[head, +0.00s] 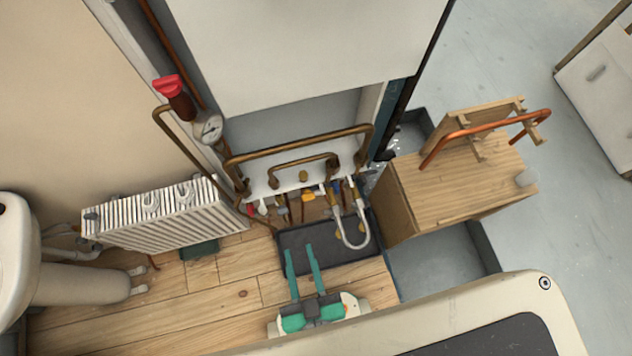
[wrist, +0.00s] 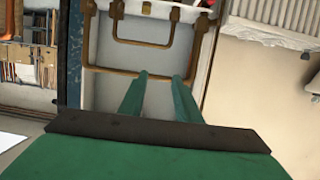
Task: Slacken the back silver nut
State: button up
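My gripper (head: 298,250) is over the dark tray below the wall pipework. Its two green fingers are apart with nothing between them. In the wrist view the fingers (wrist: 160,78) are also apart and empty, pointing toward the bent copper pipes (wrist: 141,70). The fittings are too small for me to tell which is the back silver nut. No finger visibly touches a fitting.
A dark tray (head: 285,240) lies under the pipework. A wooden box (head: 440,195) with a copper pipe (head: 480,130) stands to the right. Wooden floor (head: 170,320) is open at lower left.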

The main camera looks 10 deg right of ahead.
notch_tip(320, 180, down, 21)
jog(key=w+a+n+g, duration=0.2)
jog(key=a+g, duration=0.1)
jog(key=g, duration=0.2)
jog(key=g+h, duration=0.4)
jog(key=h, duration=0.6)
send_near(323, 212)
jog(key=shift+n, duration=0.3)
jog(key=x, duration=1)
jog(key=shift+d, duration=0.2)
grip_shut()
